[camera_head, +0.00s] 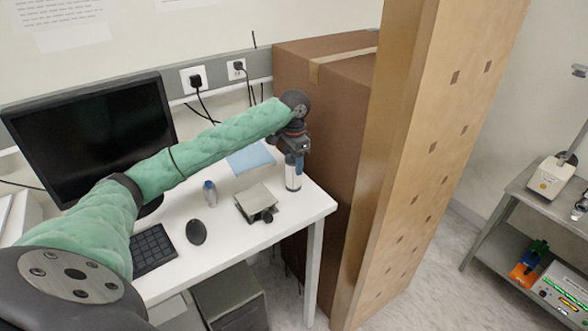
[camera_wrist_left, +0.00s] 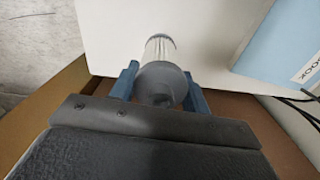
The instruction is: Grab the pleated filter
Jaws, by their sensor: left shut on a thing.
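The pleated filter (camera_head: 293,176) is a white cylinder with a grey end, at the back right corner of the white desk in the head view. It also shows in the left wrist view (camera_wrist_left: 161,52), with its white pleats beyond the grey cap. My left gripper (camera_head: 296,155) reaches down over it from above. In the left wrist view its blue fingers (camera_wrist_left: 160,82) stand on both sides of the grey cap, shut on it. The filter appears upright; I cannot tell whether its base touches the desk. My right gripper is not in view.
The desk (camera_head: 296,220) also bears a monitor (camera_head: 95,135), a keyboard (camera_head: 152,248), a mouse (camera_head: 196,232), a small bottle (camera_head: 210,193), a grey boxy device (camera_head: 256,203) and a blue booklet (camera_head: 250,158). Large brown boxes (camera_head: 330,110) stand close at its right.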

